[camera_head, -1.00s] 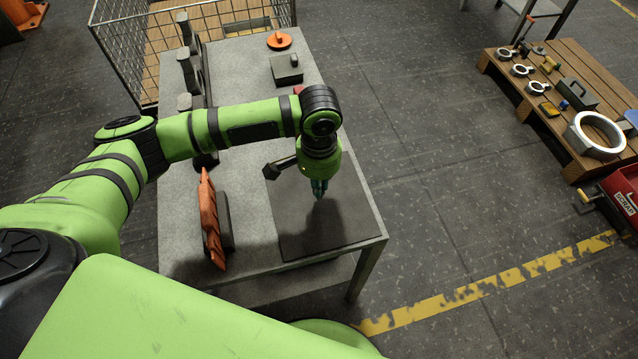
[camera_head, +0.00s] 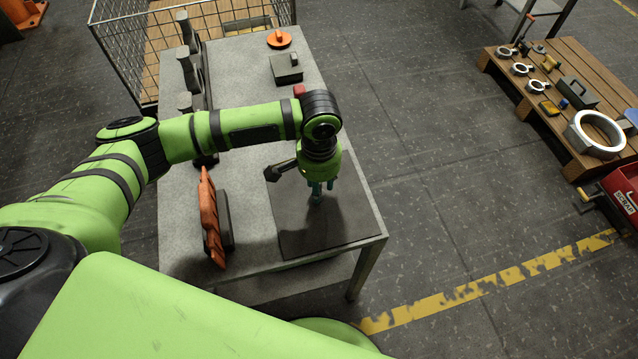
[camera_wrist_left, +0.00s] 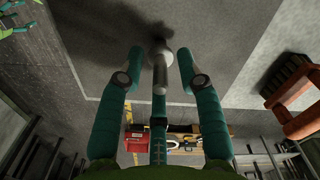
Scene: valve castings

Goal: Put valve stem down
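The valve stem (camera_wrist_left: 160,75) is a grey rod with a wider rounded part, in the middle of the left wrist view. It seems to stand upright on the dark mat (camera_head: 345,232) on the grey table. The mat also shows in the left wrist view (camera_wrist_left: 215,20). My left gripper (camera_head: 318,192) points down over the mat. In the left wrist view its teal fingers (camera_wrist_left: 160,80) are spread around the stem, with gaps at the sides. In the head view the stem is hard to make out among the fingers. My right gripper is not in view.
An orange part on a dark stand (camera_head: 210,220) is left of the mat. Grey castings (camera_head: 188,70) line the table's left edge. A dark block (camera_head: 286,68) and an orange disc (camera_head: 279,39) lie at the back. A wooden pallet (camera_head: 545,105) with parts stands right.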

